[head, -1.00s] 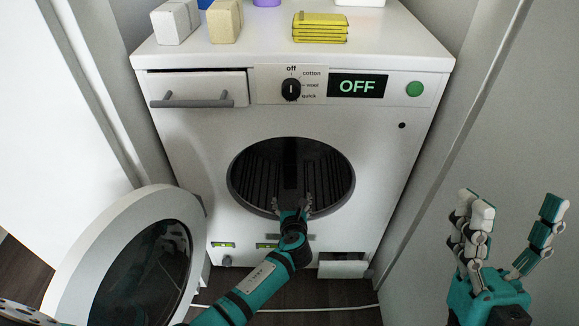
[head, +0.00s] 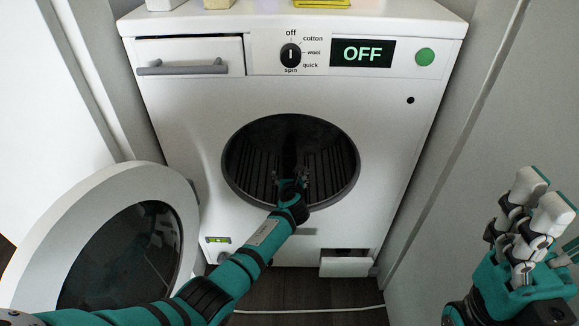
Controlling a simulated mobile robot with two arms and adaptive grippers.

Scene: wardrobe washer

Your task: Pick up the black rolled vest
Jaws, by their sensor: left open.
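The washer's round drum opening (head: 240,172) is in the middle of the head view, with a dark ribbed inside. A darker upright shape (head: 289,150) shows in the drum. It is too dark to tell whether it is the black rolled vest, and I see no vest elsewhere. My left gripper (head: 291,178) is at the lower middle of the opening, open, its fingers pointing into the drum. I see nothing clearly between them.
The round washer door (head: 165,185) stands open at the left. The washer (head: 190,120) has a dial (head: 291,54), a display (head: 362,53) reading OFF and a small open flap (head: 345,266) low at the right. Walls stand close on both sides. A pale cable (head: 310,310) lies on the floor.

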